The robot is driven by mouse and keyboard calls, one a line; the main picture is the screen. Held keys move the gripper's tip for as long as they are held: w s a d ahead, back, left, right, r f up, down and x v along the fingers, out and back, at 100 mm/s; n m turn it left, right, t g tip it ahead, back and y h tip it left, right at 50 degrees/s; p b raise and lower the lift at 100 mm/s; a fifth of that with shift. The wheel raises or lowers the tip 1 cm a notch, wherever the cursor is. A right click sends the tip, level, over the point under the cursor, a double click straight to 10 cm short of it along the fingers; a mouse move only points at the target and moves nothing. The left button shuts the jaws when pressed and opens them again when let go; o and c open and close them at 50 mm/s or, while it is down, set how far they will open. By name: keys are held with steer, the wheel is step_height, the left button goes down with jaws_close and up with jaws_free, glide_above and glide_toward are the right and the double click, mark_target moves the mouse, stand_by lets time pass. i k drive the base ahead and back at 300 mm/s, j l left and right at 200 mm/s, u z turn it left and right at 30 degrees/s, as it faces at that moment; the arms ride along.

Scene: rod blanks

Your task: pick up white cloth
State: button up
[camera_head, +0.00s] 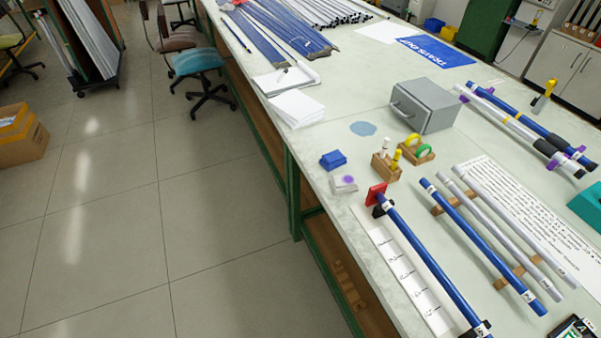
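A small white folded-looking piece with a purple spot on top (343,184) lies on the pale green tabletop (345,110), near the table's left edge. It looks most like the white cloth, but it is too small to be sure. A blue block-like piece (333,160) lies just behind it. A larger white stack (297,108), which looks like paper, lies further back by the same edge. My gripper is not in view.
A red-ended blue rod (430,262) lies just in front. Wooden holders (386,165) and a grey box (424,106) stand to the right. More rods rest on wooden supports (516,271). Open floor (110,230) lies left of the table; a chair (198,63) stands further back.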

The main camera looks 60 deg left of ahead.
mark_target(346, 183)
steer(key=u, duration=1.25)
